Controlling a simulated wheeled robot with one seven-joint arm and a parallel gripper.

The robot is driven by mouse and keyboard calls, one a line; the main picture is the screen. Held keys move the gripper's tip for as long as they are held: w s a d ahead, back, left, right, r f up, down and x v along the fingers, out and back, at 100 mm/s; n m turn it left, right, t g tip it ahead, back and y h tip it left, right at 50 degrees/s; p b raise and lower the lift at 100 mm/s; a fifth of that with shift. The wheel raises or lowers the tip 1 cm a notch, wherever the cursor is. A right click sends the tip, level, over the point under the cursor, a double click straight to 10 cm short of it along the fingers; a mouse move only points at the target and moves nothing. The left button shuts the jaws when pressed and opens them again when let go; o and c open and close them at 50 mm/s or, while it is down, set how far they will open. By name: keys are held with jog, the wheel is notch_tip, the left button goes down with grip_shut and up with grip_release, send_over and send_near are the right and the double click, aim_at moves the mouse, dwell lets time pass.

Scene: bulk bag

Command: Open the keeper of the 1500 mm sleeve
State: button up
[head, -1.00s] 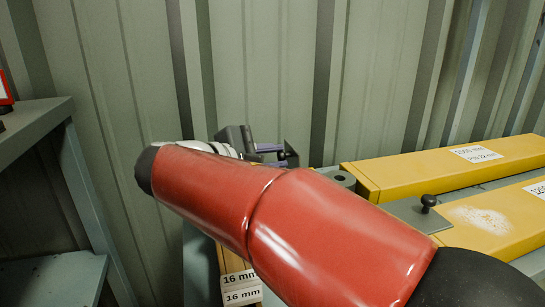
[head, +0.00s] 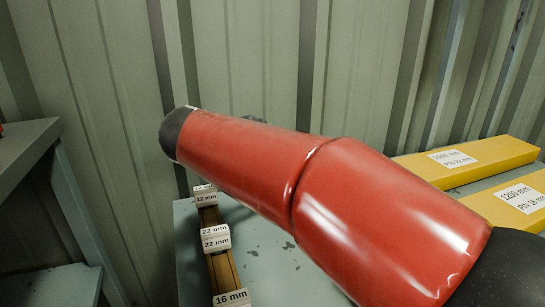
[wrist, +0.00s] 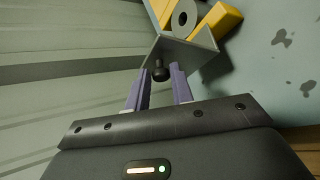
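The 1500 mm sleeve (head: 470,158) is a long yellow box labelled PIN 22 mm, at the right of the head view. Its near end is hidden behind my red arm. In the wrist view, a grey keeper plate (wrist: 190,55) with a black knob (wrist: 159,71) stands before a yellow sleeve end and a grey ring (wrist: 184,18). My gripper (wrist: 160,82) has its purple fingers apart, one on each side of the knob. Gaps seem to show beside the knob; contact cannot be told. My gripper is mostly hidden in the head view.
The 1200 mm sleeve (head: 515,203), labelled PIN 16 mm, lies beside the 1500 mm one. A rack (head: 222,270) with 12, 22 and 16 mm labels stands on the grey table (head: 275,262). A corrugated wall (head: 255,60) rises close behind. A shelf (head: 30,140) is at left.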

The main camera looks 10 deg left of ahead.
jog(key=o, duration=0.3)
jog(key=p+v, duration=0.1)
jog(key=v, duration=0.6)
jog(key=shift+s+a+r, duration=0.2)
jog(key=shift+s, duration=0.1)
